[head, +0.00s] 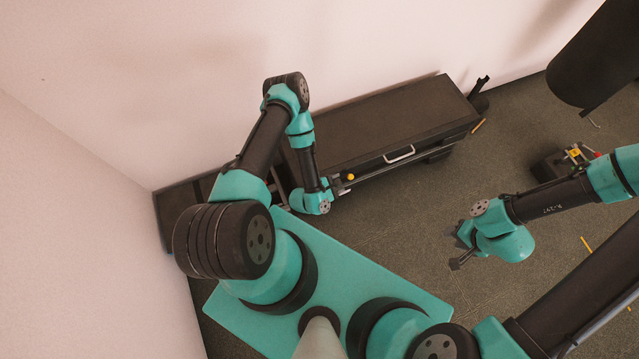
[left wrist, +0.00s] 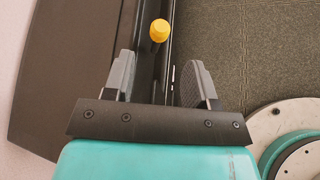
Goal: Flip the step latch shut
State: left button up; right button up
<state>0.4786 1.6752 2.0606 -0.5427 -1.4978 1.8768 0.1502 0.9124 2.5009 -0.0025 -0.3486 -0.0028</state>
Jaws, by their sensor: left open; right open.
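A yellow knob (head: 351,177), which looks like part of the step latch, sits on a dark rail along the front edge of the long black step box (head: 380,115). In the left wrist view the knob (left wrist: 159,30) lies just beyond my left fingertips. My left gripper (left wrist: 160,72) is open and empty, its two grey fingers either side of the dark rail; contact cannot be told. My right gripper (head: 459,250) is open and empty over the bare floor, well right of the knob. The latch's exact position is unclear.
A silver handle (head: 399,153) is on the box's front. A small black device (head: 562,164) with red and yellow parts lies on the floor at right. A black cylinder (head: 597,55) stands at upper right. Walls close off the left and back. The middle floor is clear.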

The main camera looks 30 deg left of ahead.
pick_arm(q)
jog(key=v, duration=1)
notch_tip(320, 180, up, 20)
jog(key=w+m+g, duration=0.1)
jog(key=m+g, duration=1)
jog(key=m, duration=1.2)
jog(key=shift+w+m+y, duration=0.3)
jog(key=shift+m+y, duration=0.1)
jog(key=shift+a+r, duration=0.1)
jog(key=shift+a, duration=0.05)
